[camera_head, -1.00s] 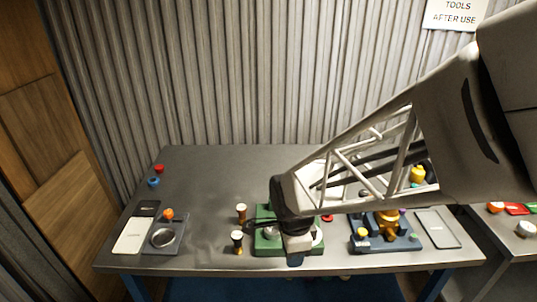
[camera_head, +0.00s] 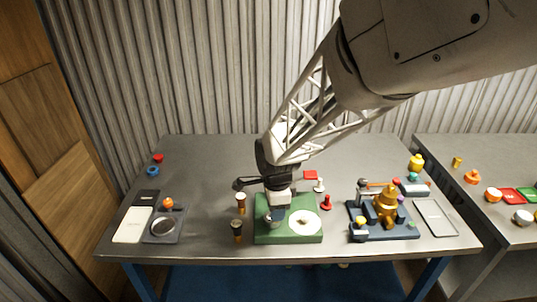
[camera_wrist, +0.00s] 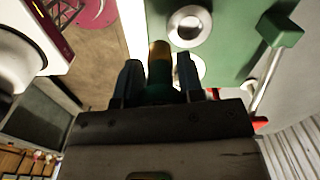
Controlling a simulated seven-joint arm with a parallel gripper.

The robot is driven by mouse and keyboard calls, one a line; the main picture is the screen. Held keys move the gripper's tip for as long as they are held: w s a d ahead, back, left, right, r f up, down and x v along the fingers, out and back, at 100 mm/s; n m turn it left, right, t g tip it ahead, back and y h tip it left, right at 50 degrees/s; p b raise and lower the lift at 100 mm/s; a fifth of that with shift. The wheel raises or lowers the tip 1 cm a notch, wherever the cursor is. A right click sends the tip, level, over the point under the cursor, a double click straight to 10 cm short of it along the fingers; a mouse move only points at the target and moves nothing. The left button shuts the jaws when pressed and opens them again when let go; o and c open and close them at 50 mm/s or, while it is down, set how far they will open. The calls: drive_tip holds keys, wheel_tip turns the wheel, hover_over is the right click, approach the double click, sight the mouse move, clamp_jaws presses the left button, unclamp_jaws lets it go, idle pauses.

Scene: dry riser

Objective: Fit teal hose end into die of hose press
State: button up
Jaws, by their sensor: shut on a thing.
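My gripper (camera_head: 276,217) is over the left part of a green base (camera_head: 288,238) on the table. In the wrist view my gripper (camera_wrist: 158,80) is shut on a piece with a brass-coloured tip, the hose end (camera_wrist: 160,52); its lower part looks dark teal between the fingers. The green base (camera_wrist: 235,50) also fills the upper right of the wrist view, with a bright metal ring (camera_wrist: 188,26) beyond the tip. A white disc (camera_head: 304,222) with a central hole sits on the base, right of my gripper. I cannot tell whether the tip touches the base.
Two dark, brass-topped fittings (camera_head: 240,203) stand left of the green base. A red peg (camera_head: 326,202) and a white peg (camera_head: 319,186) stand behind it to the right. A navy fixture (camera_head: 384,232) with a gold body is farther right. The table's back left is mostly clear.

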drive_tip(key=shift+w+a+f, duration=0.1)
drive_tip(key=shift+w+a, duration=0.15)
drive_tip(key=shift+w, duration=0.65)
drive_tip(key=shift+w+a+f, duration=0.1)
drive_tip(key=shift+w+a, duration=0.15)
drive_tip(key=shift+w, duration=0.65)
drive_tip(key=shift+f, duration=1.7)
drive_tip(key=shift+f, duration=0.15)
drive_tip(key=o, duration=1)
wheel_tip(320, 180, up, 12)
drive_tip(key=shift+s+r, duration=0.1)
drive_tip(key=shift+r, duration=0.1)
